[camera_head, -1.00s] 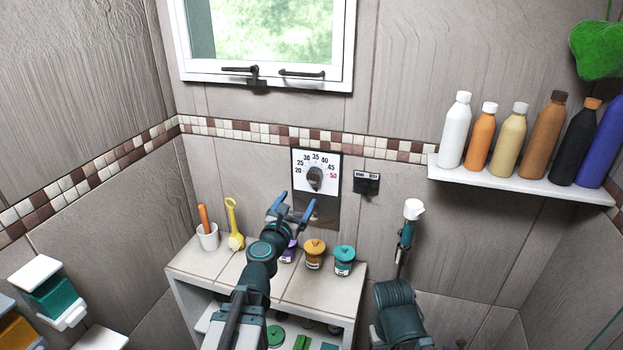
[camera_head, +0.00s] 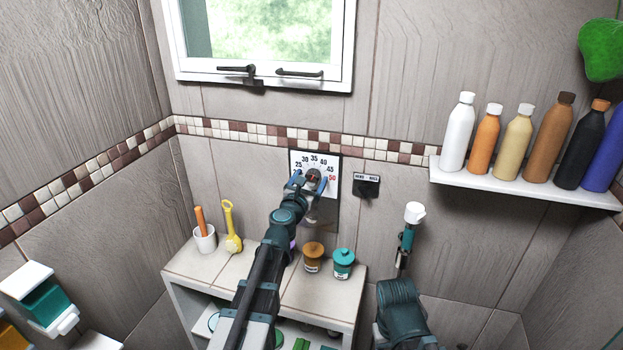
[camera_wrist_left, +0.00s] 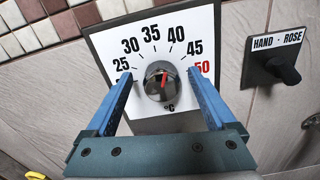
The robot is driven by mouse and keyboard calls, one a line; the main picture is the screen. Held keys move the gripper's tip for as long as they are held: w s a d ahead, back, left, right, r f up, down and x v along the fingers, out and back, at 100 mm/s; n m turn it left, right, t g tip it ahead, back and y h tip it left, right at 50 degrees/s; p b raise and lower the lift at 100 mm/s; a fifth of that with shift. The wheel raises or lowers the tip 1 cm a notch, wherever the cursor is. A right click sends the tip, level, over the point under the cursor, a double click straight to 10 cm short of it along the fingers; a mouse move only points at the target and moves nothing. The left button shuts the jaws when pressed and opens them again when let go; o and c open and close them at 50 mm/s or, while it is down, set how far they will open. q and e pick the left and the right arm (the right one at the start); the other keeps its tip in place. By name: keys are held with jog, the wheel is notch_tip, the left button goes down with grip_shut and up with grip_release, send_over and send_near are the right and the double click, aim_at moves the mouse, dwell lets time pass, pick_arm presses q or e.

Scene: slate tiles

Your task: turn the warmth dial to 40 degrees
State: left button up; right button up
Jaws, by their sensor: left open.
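The warmth dial is a dark round knob (camera_head: 313,176) (camera_wrist_left: 160,82) with a red pointer mark, on a white plate (camera_head: 334,159) numbered up to a red 50. My left gripper (camera_head: 310,183) (camera_wrist_left: 159,76) is open, with one blue finger on each side of the knob. Gaps show between fingers and knob in the wrist view. The left finger covers the low end of the scale. My right gripper is not in view.
A HAND-ROSE switch (camera_head: 366,187) (camera_wrist_left: 275,67) is right of the dial. Below stands a tiled shelf unit (camera_head: 200,262) with a cup (camera_head: 204,239), yellow scoop (camera_head: 233,242) and jars (camera_head: 344,262). A bottle shelf (camera_head: 520,183) is at right, a window above.

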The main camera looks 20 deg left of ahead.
pick_arm(q)
jog(key=shift+c, duration=0.2)
jog(key=c, duration=1.3)
jog(key=shift+m, duration=0.8)
jog(key=o, duration=1.3)
jog(key=shift+o, duration=0.2)
jog(key=shift+s, duration=0.1)
